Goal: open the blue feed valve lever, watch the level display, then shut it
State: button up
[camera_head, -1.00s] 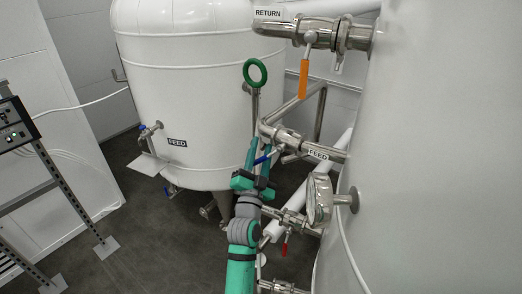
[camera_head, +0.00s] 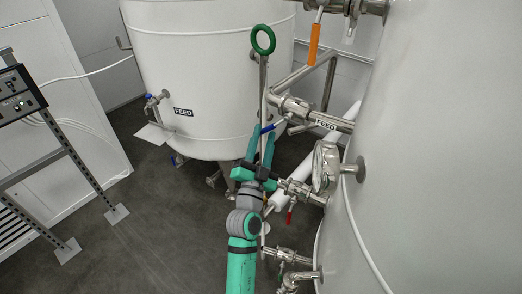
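The blue feed valve lever (camera_head: 272,127) sticks out to the lower left from the steel valve (camera_head: 294,107) on the pipe labelled FEED, in the middle of the head view. My gripper (camera_head: 262,135) is beside and below the valve, its two teal fingers pointing up and apart with a gap between them. The fingertips are close to the lever's free end; I cannot tell whether they touch it. I see nothing held. No level display can be made out clearly.
A round gauge (camera_head: 325,166) sits right of my gripper, by the large white tank (camera_head: 440,170). A red-handled valve (camera_head: 290,215) is below, an orange handle (camera_head: 314,44) above. A green ring handle (camera_head: 263,40) stands near. Left are a control box (camera_head: 18,95) and open floor (camera_head: 155,225).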

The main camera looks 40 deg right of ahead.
jog(key=shift+v, duration=2.1)
jog(key=shift+r, duration=0.1)
dwell(5.8)
